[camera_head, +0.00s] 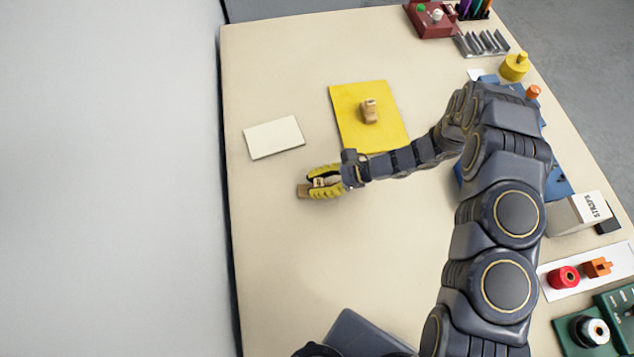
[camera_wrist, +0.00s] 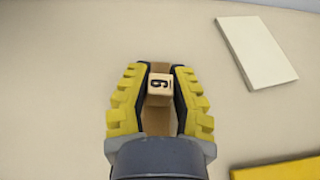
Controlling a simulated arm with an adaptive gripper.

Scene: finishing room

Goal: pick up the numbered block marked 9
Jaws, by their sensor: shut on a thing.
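My gripper (camera_head: 312,184) is low over the left part of the table, its yellow fingers shut on a wooden numbered block (camera_head: 304,191). In the wrist view, my gripper (camera_wrist: 160,71) has a finger on each side of the block (camera_wrist: 159,84). Its light face carries a dark digit that could read as 9 or 6; the picture does not settle which. Darker brown wood shows between the fingers nearer the palm. Whether the block touches the table is unclear. Another small wooden piece (camera_head: 370,110) stands on the yellow sheet (camera_head: 351,133), its marking too small to read.
A white card (camera_head: 273,138) lies on the table (camera_head: 300,270) behind my gripper; it also shows in the wrist view (camera_wrist: 257,50). A white box (camera_head: 580,213), a red spool (camera_head: 563,277) and other items line the right edge. The front left table is clear.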

